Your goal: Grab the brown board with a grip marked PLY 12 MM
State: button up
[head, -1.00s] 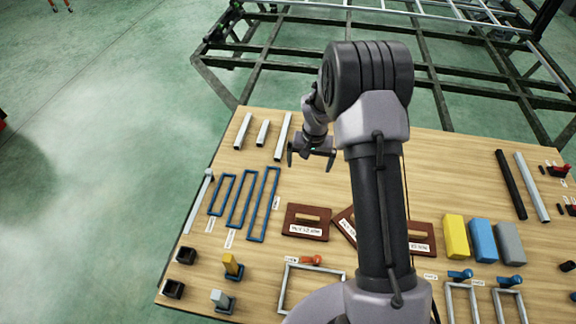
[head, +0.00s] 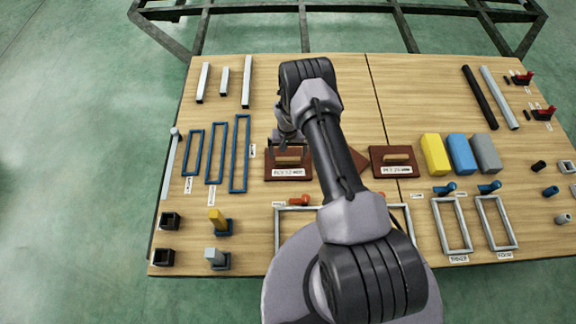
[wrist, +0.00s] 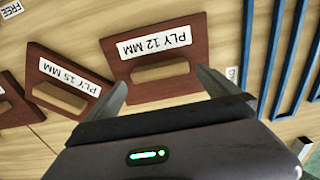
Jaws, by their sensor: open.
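The brown board marked PLY 12 MM (wrist: 115,68) lies on the table in the middle of the wrist view, its white label upside down. Its lighter wooden grip (wrist: 160,82) stands on it, between the finger directions. In the head view it is the leftmost brown board (head: 289,173), partly covered by my gripper (head: 288,146). My gripper is open and empty, over the board's far side. In the wrist view the fingers of my gripper (wrist: 162,80) point at the board from either side of the grip. Whether they touch anything is unclear.
The PLY 15 MM board (wrist: 50,65) lies tilted beside it, mostly behind my arm in the head view. Another brown board (head: 378,165) is farther right. Blue frames (head: 240,153) lie close on the left. Yellow, blue and grey blocks stand right.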

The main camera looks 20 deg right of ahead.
aim_at(288, 158)
notch_tip(288, 158, down, 3)
jog(key=shift+f+b, duration=0.2)
jog(key=shift+b, duration=0.35)
jog(key=shift+r, duration=0.2)
jog(key=shift+c, duration=0.2)
jog(key=c, duration=1.8)
